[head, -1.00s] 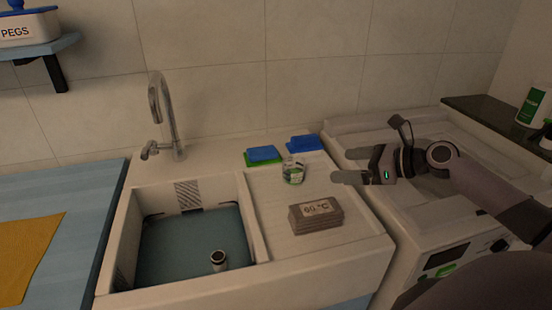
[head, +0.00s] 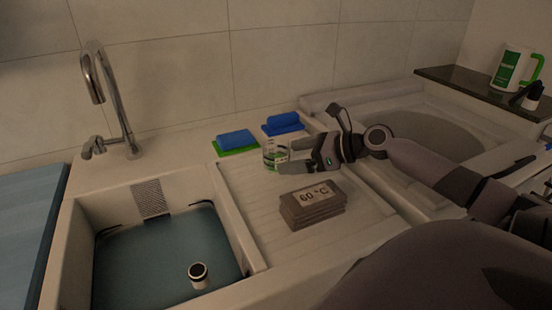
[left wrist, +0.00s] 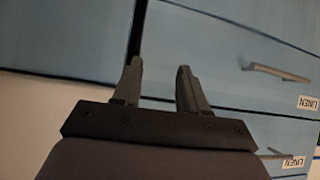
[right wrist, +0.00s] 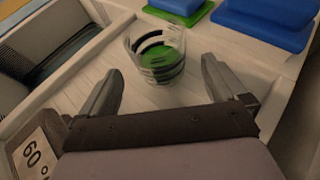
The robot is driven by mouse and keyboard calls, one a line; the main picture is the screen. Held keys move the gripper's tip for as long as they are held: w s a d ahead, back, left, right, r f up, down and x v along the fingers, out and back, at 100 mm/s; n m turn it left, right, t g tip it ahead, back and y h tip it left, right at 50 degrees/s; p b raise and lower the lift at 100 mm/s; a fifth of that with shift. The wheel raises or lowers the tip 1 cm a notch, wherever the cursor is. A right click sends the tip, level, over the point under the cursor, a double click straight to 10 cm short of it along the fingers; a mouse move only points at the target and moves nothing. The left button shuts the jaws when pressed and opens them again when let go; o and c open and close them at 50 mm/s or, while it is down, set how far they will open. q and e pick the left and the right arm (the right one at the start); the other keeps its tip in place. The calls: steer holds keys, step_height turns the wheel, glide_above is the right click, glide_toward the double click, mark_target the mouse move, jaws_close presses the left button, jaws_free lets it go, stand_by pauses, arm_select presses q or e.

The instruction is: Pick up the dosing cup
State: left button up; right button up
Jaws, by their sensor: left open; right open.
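The dosing cup (head: 275,155) is a clear cup with green at its base and dark marks. It stands upright on the ribbed drainboard beside the sink. In the right wrist view the cup (right wrist: 157,53) is just beyond and between the open fingertips. My right gripper (head: 295,156) is open and empty, coming in from the right, close to the cup. It also shows in the right wrist view (right wrist: 163,77). My left gripper (left wrist: 158,68) is open and empty, in front of blue drawers, and is out of the head view.
A stack of grey blocks marked 60 °C (head: 312,204) stands in front of the cup. A green-and-blue sponge (head: 236,142) and another blue one (head: 283,121) lie behind it. The sink basin (head: 165,262) is left, holding a small dark-topped cylinder (head: 198,275). Drawers (left wrist: 230,50) face my left gripper.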

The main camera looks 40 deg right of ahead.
mark_target(276, 156)
steer(key=shift+b+x, duration=0.3)
steer(key=shift+x, duration=2.3)
steer(key=shift+r, duration=0.1)
steer(key=c, duration=1.1)
steer(key=shift+c, duration=0.2)
steer(key=shift+r, duration=0.25)
steer(key=shift+r, duration=0.8)
step_height(276, 156, up, 18)
steer(key=p, duration=0.3)
